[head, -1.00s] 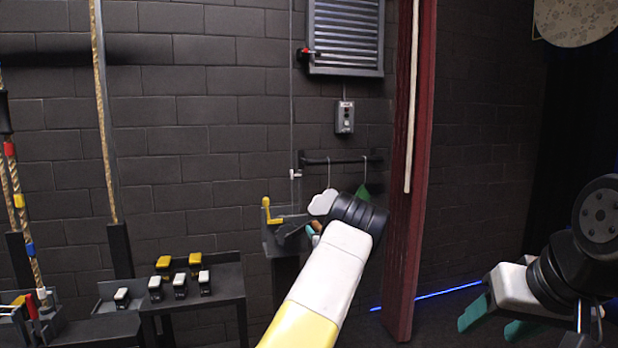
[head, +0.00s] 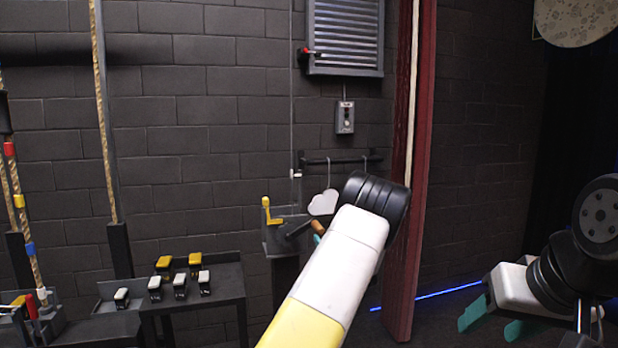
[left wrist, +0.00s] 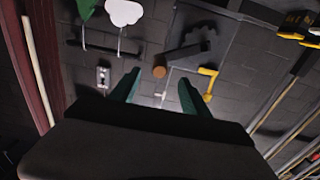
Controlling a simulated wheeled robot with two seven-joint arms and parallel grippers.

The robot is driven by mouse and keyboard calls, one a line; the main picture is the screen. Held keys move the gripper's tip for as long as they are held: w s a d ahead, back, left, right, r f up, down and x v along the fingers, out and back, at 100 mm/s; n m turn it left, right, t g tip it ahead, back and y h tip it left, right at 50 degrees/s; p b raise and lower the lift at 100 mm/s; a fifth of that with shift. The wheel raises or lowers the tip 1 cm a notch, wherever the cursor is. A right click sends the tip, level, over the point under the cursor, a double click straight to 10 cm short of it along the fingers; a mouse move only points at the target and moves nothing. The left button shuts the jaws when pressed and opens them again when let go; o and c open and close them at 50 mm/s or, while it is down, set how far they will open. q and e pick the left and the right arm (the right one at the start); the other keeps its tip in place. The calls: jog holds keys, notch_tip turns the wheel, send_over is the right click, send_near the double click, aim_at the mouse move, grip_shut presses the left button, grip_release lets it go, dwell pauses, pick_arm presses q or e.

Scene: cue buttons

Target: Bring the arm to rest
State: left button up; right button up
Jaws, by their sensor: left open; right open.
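My left arm (head: 330,265), white and yellow with a black joint, reaches up through the middle of the head view. It hides most of its gripper there. In the left wrist view my left gripper (left wrist: 158,92) shows two green fingers, spread apart with nothing between them. Beyond them is a grey stand with a yellow crank (left wrist: 208,80) and a brown round-ended handle (left wrist: 160,72). My right gripper (head: 490,322) is at the lower right of the head view, its green fingers apart and empty.
A dark table (head: 222,287) at the left carries white and yellow button blocks (head: 180,287). A white cloud cutout (head: 323,203) hangs from a wall rail; a green cutout (left wrist: 86,8) hangs beside it in the wrist view. A red post (head: 408,230) stands right of my left arm.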

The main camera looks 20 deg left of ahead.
pick_arm(q)
jog(key=shift+s+d, duration=0.15)
jog(key=shift+s, duration=0.1)
jog(key=s+d+r+m+g+h, duration=0.1)
jog(key=s+d+r+g+h, duration=0.15)
jog(key=s+r+h, duration=0.55)
jog(key=s+d+r+m+g+h, duration=0.25)
jog(key=s+r, duration=0.25)
jog(key=s, duration=0.6)
jog(key=s+m+g+h, duration=0.1)
jog(key=s+m+g, duration=0.2)
jog(key=s, duration=2.7)
jog(key=shift+d+f+g, duration=0.35)
jog(key=shift+f+g, duration=0.05)
jog(key=shift+g, duration=0.1)
jog(key=shift+m, duration=0.25)
